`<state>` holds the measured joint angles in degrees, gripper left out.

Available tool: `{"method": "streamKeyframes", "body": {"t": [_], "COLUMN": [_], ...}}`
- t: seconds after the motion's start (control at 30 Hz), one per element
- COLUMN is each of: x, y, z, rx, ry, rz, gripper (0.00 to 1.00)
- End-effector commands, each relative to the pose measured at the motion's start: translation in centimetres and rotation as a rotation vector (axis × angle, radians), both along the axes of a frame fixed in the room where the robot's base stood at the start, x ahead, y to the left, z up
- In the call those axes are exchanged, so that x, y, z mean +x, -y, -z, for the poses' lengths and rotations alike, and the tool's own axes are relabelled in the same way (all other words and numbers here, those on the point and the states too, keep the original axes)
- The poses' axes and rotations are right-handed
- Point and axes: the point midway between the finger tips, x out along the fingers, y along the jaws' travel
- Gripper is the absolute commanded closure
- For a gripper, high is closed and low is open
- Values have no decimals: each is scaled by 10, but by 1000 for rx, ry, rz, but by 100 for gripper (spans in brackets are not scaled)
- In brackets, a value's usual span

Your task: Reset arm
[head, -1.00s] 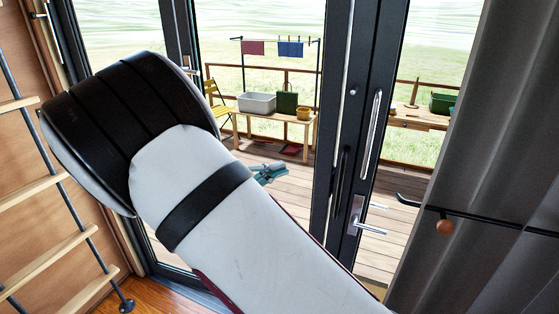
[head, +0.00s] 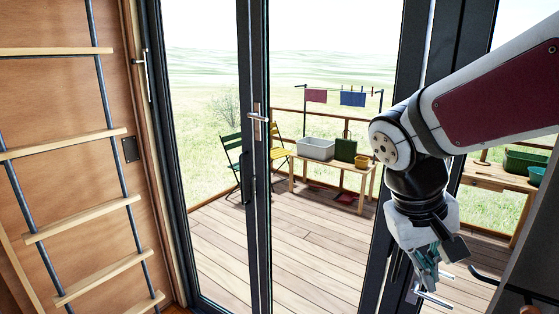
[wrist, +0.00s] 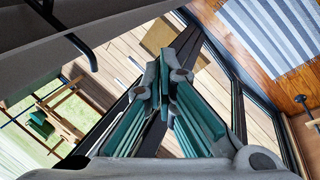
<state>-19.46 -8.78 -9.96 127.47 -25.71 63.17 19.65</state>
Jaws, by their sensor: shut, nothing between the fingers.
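My gripper (head: 428,272) hangs from my bent arm at the right of the head view, with its fingers pointing down, in front of the dark door frame and a door handle (head: 432,297). In the wrist view my gripper's teal and grey fingers (wrist: 166,65) come together at their tips. The fingers are shut with nothing between them. Whether the gripper touches the handle, I cannot tell.
Glass doors with dark frames (head: 256,180) open the view onto a wooden deck (head: 300,250). A ladder (head: 85,230) stands at left. A bench (head: 335,163) with tubs is outside.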

Motion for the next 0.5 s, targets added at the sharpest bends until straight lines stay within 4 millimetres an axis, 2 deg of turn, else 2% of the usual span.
{"method": "streamKeyframes", "body": {"t": [0.1, 0.3, 0.5], "x": [-27, -64, -87], "y": [-5, -21, -34], "z": [-13, -29, -38], "rx": [120, 271, 345], "ry": [81, 235, 370], "rz": [0, -22, -43], "gripper": [100, 100, 100]}}
